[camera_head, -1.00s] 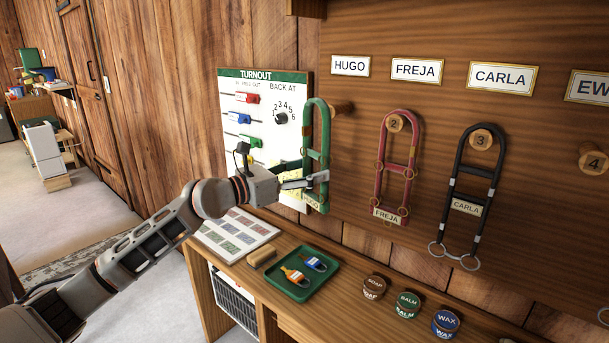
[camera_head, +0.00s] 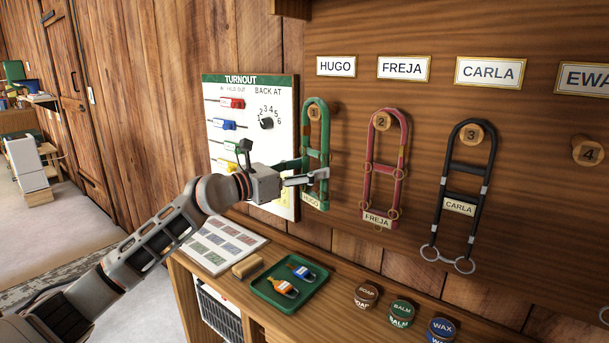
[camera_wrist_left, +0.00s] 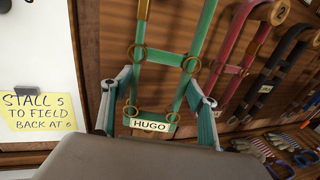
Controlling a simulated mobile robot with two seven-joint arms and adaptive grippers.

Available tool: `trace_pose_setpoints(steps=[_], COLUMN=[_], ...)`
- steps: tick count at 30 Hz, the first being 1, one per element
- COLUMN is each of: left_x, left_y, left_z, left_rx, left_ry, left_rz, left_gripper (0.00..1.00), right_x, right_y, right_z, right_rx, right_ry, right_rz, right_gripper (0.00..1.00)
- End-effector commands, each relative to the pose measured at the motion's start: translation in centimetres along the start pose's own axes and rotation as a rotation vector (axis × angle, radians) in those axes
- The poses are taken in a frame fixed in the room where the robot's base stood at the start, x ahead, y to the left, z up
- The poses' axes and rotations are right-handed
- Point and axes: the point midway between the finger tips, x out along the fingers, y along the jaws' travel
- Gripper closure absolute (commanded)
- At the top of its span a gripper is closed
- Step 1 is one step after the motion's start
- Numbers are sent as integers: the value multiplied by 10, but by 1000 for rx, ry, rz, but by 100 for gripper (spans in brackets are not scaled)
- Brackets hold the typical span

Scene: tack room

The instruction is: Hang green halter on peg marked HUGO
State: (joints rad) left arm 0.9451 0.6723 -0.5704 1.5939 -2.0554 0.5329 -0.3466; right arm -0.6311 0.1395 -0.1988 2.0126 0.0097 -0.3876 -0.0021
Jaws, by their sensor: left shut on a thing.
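The green halter (camera_head: 326,138) hangs upright at the board, with its HUGO tag (camera_head: 311,201) at the bottom. The end of the wooden peg marked 1 (camera_head: 314,113) shows inside its top loop, under the HUGO nameplate (camera_head: 336,66). The loop appears to be around the peg; whether it bears on it I cannot tell. My left gripper (camera_head: 312,178) is shut on the halter's lower part. In the left wrist view the fingers (camera_wrist_left: 157,106) flank the halter's lower straps (camera_wrist_left: 160,57); the loop's top is out of frame. My right gripper is not in view.
The red FREJA halter (camera_head: 372,160) and black CARLA halter (camera_head: 489,160) hang to the right, on pegs 2 and 3. Peg 4 (camera_head: 588,151) is bare. The turnout board (camera_head: 240,80) stands close left. Below are a green tray (camera_head: 290,303) and several tins on the bench.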

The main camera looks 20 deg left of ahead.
Motion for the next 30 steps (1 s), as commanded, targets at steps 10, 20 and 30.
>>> trace_pose_setpoints(steps=[10,20,30], left_x=[19,31,33], left_y=[5,8,9], left_z=[-4,-6,-8], left_rx=[-1,0,1], left_ry=[0,-2,-3], left_rz=[0,0,0], left_gripper=[72,72,72], right_x=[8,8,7], right_y=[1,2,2], right_z=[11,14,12], right_rx=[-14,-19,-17], right_ry=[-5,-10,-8], right_rz=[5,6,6], right_gripper=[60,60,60])
